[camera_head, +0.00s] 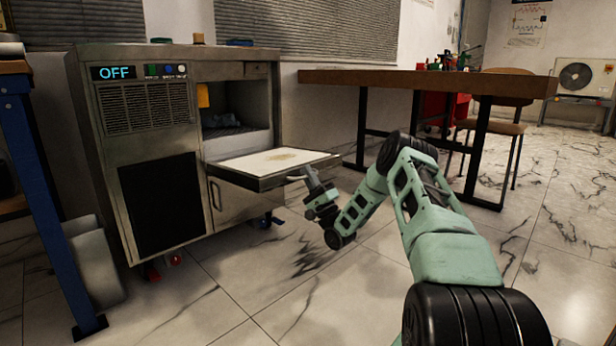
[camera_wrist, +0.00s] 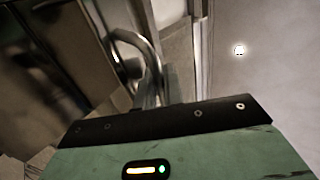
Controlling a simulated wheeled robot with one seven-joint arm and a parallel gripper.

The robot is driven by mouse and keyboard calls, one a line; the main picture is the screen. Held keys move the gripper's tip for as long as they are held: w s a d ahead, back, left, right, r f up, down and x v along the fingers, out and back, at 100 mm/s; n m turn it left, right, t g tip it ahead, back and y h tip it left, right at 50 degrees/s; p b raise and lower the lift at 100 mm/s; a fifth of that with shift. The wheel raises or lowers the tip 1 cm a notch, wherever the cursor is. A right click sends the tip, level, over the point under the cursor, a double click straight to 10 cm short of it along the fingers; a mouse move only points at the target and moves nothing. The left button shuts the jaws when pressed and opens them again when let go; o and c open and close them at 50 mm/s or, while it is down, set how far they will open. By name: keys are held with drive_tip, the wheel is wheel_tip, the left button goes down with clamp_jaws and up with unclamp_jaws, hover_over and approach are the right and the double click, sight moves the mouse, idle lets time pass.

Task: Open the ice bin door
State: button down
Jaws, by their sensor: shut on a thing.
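The ice bin door (camera_head: 240,172) is folded down and lies about level, sticking out from the steel ice machine (camera_head: 155,150) with its pale inner panel facing up. Behind it the bin opening (camera_head: 236,105) is exposed, dark inside with some grey contents. My gripper (camera_head: 309,180) is at the door's outer edge, shut on the door handle (camera_head: 294,178). In the wrist view the curved metal handle (camera_wrist: 140,45) rises just beyond the black edge of my gripper.
The machine's panel reads OFF (camera_head: 113,72). A lower cabinet door with its own handle (camera_head: 215,195) sits below the bin door. A wooden table (camera_head: 420,82) stands to the right, and a blue-legged bench (camera_head: 40,180) to the left. The tiled floor in front is clear.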

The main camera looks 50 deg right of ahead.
drive_tip(key=shift+w+a+f, duration=0.1)
drive_tip(key=shift+w+a, duration=0.25)
drive_tip(key=c, duration=1.8)
unclamp_jaws()
drive_tip(key=shift+f+y, duration=0.1)
drive_tip(key=shift+y, duration=0.2)
drive_tip(key=p+v, duration=0.6)
drive_tip(key=v, duration=1.1)
drive_tip(key=shift+s+d, duration=0.15)
drive_tip(key=shift+s, duration=0.25)
